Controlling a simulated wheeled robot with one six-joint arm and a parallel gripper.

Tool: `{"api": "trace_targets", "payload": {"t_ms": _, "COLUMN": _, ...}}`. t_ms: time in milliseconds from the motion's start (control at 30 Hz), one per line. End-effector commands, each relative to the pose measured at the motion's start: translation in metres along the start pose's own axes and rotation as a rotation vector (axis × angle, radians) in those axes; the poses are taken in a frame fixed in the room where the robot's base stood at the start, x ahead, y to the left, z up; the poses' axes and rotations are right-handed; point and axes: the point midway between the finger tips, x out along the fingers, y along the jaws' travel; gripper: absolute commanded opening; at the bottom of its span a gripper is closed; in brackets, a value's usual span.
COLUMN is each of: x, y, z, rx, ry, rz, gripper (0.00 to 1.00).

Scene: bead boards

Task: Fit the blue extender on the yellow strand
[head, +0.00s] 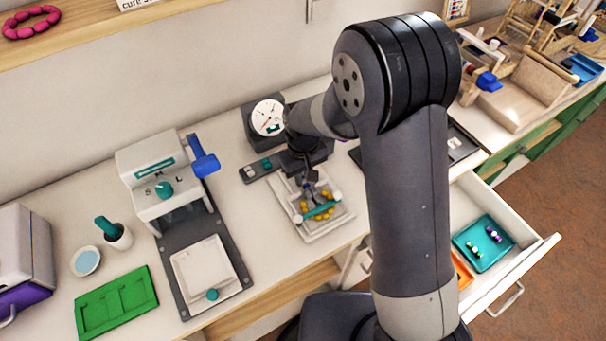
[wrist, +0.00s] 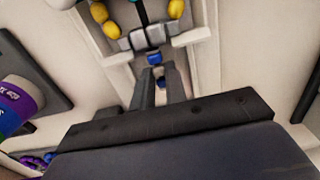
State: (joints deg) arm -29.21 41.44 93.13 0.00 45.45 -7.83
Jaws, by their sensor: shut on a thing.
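The yellow strand (head: 326,217) lies on a white board (head: 312,235) on the counter, with a teal bar (head: 321,209) across it. In the wrist view its yellow beads (wrist: 112,30) flank a grey holder (wrist: 148,33) with blue pieces in it. My gripper (head: 308,186) is over the back of the board. In the wrist view my gripper (wrist: 160,88) is shut on a small blue piece (wrist: 158,72), apparently the blue extender, right beside the holder. Whether the extender touches the strand's end I cannot tell; the fingers hide part of it.
A dial gauge (head: 268,117) stands behind the board. A press with a blue lever (head: 204,158) stands to the left, with a green tray (head: 116,302) beyond. An open drawer (head: 541,243) at right holds a teal tray (head: 469,253) with beads.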

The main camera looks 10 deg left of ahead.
Motion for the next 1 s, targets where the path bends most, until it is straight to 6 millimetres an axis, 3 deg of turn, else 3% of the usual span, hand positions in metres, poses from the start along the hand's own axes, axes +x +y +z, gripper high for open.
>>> {"api": "trace_targets", "payload": {"t_ms": 133, "x": -0.0002, "y": 0.0000, "z": -0.0001, "rx": 0.000, "ry": 0.000, "rz": 0.000, "gripper": 0.00}}
{"api": "trace_targets", "payload": {"t_ms": 167, "x": -0.0002, "y": 0.0000, "z": -0.0001, "rx": 0.000, "ry": 0.000, "rz": 0.000, "gripper": 0.14}}
{"api": "trace_targets", "payload": {"t_ms": 467, "x": -0.0002, "y": 0.0000, "z": -0.0001, "rx": 0.000, "ry": 0.000, "rz": 0.000, "gripper": 0.39}}
{"api": "trace_targets", "payload": {"t_ms": 633, "x": -0.0002, "y": 0.0000, "z": 0.0000, "rx": 0.000, "ry": 0.000, "rz": 0.000, "gripper": 0.40}}
{"api": "trace_targets", "payload": {"t_ms": 800, "x": -0.0001, "y": 0.0000, "z": 0.0000, "rx": 0.000, "ry": 0.000, "rz": 0.000, "gripper": 0.53}}
{"api": "trace_targets", "payload": {"t_ms": 1000, "x": -0.0002, "y": 0.0000, "z": -0.0001, "rx": 0.000, "ry": 0.000, "rz": 0.000, "gripper": 0.53}}
